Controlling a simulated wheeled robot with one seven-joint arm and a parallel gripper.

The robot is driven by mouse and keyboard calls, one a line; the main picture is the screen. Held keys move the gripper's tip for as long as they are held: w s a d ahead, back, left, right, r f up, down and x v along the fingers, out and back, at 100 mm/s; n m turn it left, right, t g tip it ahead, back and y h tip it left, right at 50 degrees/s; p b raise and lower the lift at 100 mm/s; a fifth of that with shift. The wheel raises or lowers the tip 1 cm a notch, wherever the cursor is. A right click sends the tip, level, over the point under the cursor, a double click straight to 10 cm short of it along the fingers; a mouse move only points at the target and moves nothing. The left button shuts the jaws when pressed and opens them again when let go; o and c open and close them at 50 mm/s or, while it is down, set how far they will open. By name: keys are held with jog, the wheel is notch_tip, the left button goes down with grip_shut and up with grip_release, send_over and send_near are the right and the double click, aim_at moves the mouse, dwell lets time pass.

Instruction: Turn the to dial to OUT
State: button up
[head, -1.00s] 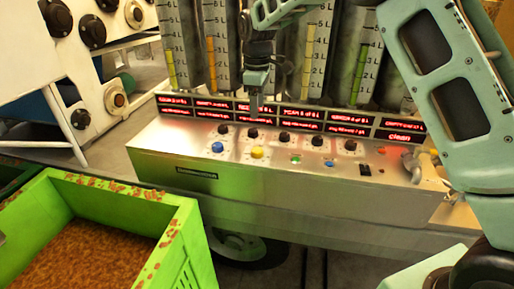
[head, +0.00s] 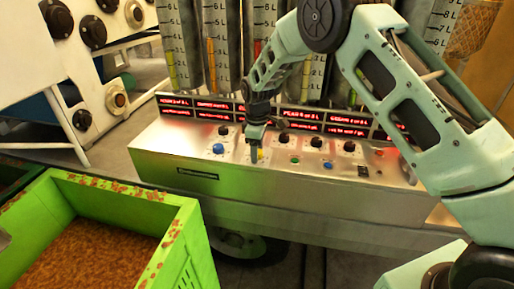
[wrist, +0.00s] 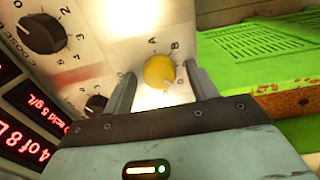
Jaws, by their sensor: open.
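A yellow dial (wrist: 160,71) sits on the pale panel, with letters such as A and B printed around it. The word OUT and a "to" label are not readable. My gripper (wrist: 159,76) is open, with one finger on each side of the yellow dial in the wrist view; whether they touch it is unclear. In the head view my gripper (head: 254,152) points down at the console, partly covering the yellow dial (head: 261,154).
Black dials (wrist: 42,34) with numbered scales lie beside the yellow one. A blue knob (head: 218,148) is left of my gripper on the metal console (head: 180,150). Red displays (head: 298,113) and upright gauge tubes stand behind. A green crate (head: 185,230) is front left.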

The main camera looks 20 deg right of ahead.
jog(key=c, duration=1)
jog(key=shift+m, duration=0.3)
jog(key=m, duration=0.3)
jog(key=shift+m, duration=0.3)
jog(key=m, duration=0.4)
jog(key=shift+m, duration=0.3)
jog(key=shift+w, duration=0.1)
jog(key=o, duration=1)
